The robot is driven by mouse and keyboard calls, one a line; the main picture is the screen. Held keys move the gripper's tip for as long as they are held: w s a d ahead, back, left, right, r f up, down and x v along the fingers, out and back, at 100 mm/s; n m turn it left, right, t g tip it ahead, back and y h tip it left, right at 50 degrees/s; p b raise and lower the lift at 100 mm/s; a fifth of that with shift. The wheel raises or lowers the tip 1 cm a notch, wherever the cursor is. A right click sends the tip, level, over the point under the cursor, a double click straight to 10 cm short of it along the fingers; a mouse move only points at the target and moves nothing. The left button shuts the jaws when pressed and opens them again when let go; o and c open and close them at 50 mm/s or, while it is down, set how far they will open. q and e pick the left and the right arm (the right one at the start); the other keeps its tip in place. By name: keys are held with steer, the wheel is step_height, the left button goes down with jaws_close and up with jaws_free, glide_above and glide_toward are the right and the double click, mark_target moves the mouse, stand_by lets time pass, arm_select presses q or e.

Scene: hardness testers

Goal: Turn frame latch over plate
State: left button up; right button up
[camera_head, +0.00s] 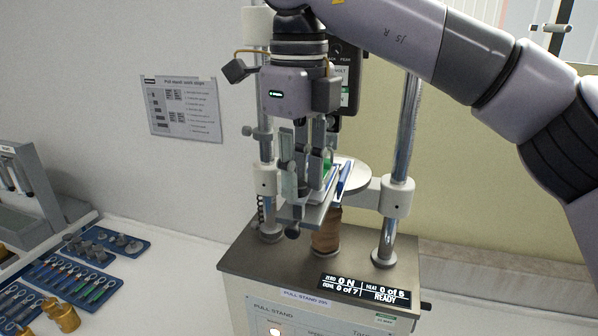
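My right gripper (306,178) points down at the middle of the pull stand (330,262), in front of its upright posts. Its fingers overlap the small frame parts there, and I cannot tell how far apart they are or whether they grip anything. A grey plate (311,213) sticks out below the fingers, with a blue and white strip (344,180) along its right side. A bit of green shows beside the fingers. The frame latch cannot be made out clearly; the gripper hides much of this area. My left gripper is not in view.
Chrome posts (405,125) with white collars flank the work area. A round grey disc (350,175) sits behind the gripper. The display (363,290) reads "READY". Blue trays (115,243) of small parts and brass pieces (62,315) lie at left. A notice (185,108) hangs on the wall.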

steer(key=shift+o, duration=1.3)
step_height(320, 180, up, 12)
steer(key=shift+f, duration=0.1)
